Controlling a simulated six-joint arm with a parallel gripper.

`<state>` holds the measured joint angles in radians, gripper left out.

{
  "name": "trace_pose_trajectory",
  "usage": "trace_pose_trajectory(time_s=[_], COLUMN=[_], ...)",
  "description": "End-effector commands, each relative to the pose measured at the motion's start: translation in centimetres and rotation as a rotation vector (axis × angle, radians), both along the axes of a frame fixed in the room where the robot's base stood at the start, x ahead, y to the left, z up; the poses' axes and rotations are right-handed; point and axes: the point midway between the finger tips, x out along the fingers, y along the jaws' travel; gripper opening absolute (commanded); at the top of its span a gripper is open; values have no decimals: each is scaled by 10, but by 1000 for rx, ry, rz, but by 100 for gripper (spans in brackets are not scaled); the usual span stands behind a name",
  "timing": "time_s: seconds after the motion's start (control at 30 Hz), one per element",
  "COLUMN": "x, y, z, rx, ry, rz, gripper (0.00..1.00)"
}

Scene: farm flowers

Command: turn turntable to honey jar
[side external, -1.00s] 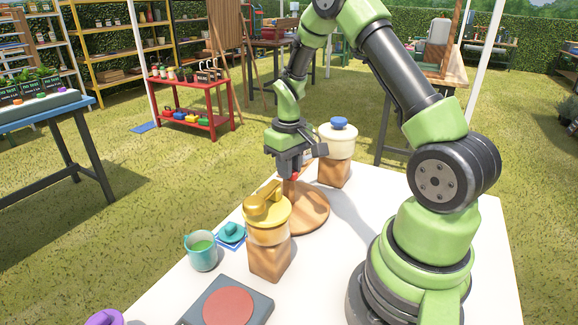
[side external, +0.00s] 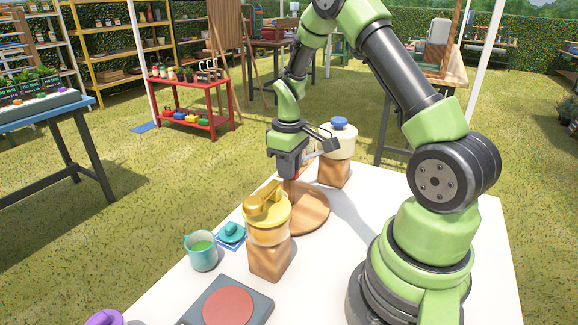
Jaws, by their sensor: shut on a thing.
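The turntable is a round wooden disc (side external: 308,212) lying on the white table. My gripper (side external: 293,178) points down over its far left part, shut on what looks like the turntable's small handle, mostly hidden between the fingers. A jar with a yellow lid and a yellow figure on top (side external: 267,222) stands on a wooden block in front of the disc. A cream jar with a blue knob (side external: 338,141) stands on another block behind it. Which one is the honey jar I cannot tell for sure. Something brownish behind my gripper is mostly hidden.
A teal cup of green liquid (side external: 202,251) and a teal lidded thing on a blue mat (side external: 231,234) stand left of the yellow jar. A grey scale with a red plate (side external: 228,307) and a purple object (side external: 104,318) are at the front.

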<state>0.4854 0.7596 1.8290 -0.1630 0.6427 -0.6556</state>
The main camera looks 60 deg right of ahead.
Motion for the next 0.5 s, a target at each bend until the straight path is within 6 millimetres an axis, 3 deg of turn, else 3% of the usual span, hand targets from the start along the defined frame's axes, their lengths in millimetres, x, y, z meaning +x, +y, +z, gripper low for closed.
trace_pose_trajectory(time_s=[0.4, 0.43, 0.5], x=[2, 2, 2], y=[-1, -1, -1], z=[1, 1, 1], rx=[-7, -7, -6], ry=[-7, -7, -6], rz=[23, 23, 21], gripper=[0, 20, 36])
